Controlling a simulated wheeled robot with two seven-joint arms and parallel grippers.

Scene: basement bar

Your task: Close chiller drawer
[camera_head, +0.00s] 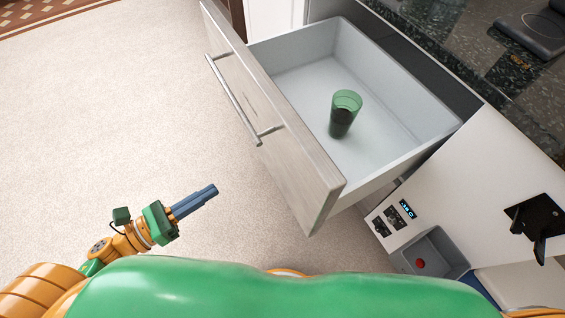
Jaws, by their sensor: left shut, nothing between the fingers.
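The chiller drawer (328,192) is pulled out and open, with a pale wood-look front and a light grey inside. A long metal bar handle (232,100) runs along its front. A green glass (343,115) with dark contents stands on the drawer floor. My left gripper (212,190) is shut and empty. It is to the left of the near end of the drawer front, apart from it and from the handle. My right gripper cannot be seen.
A white panel with a small lit display (407,209) and a grey recess (432,256) holding a red ball-like thing (420,263) is right of the drawer. A dark speckled counter (480,45) lies beyond. The pale floor (110,110) on the left is clear.

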